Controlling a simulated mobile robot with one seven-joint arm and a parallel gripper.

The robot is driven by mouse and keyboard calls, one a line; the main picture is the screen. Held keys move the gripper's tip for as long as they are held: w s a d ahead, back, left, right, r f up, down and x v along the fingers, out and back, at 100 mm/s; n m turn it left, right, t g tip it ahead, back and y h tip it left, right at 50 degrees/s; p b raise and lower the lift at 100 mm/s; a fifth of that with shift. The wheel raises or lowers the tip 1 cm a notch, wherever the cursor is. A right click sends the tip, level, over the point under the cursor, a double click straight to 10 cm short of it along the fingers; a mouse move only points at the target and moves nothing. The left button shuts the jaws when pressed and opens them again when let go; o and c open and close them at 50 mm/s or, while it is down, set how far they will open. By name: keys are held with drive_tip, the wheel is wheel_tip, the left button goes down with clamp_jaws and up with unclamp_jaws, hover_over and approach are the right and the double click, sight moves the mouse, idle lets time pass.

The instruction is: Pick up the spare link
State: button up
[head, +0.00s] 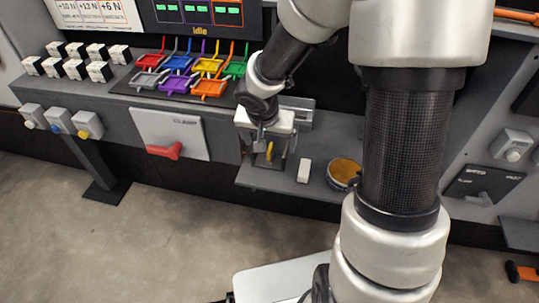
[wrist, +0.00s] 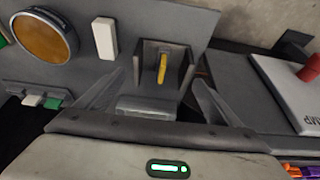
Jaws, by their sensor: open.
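A yellow upright piece (wrist: 162,68) stands in a dark open holder (wrist: 186,72) on a grey shelf; it also shows in the head view (head: 269,151). A plain white block (wrist: 104,38) lies on the same shelf, beside the holder, and shows to its right in the head view (head: 304,171). I cannot tell for sure which of these is the spare link. My gripper (wrist: 155,98) is open and empty, its fingers spread wide around the near side of the holder. In the head view my gripper (head: 267,143) is over the holder and partly hides it.
A round tin with an amber inside (head: 345,172) stands right of the white block. A panel with a red handle (head: 165,150) is to the left. Coloured racks (head: 180,82) and several white blocks (head: 75,68) sit on the bench behind. The shelf front between block and tin is bare.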

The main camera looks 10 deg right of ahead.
sight(270, 147)
drive_tip(key=b+x, duration=0.1)
drive_tip(key=x, duration=0.3)
drive_tip(key=shift+w+f, duration=0.2)
drive_tip(key=shift+w, duration=0.05)
drive_tip(key=shift+c, duration=0.3)
drive_tip(key=c, duration=0.8)
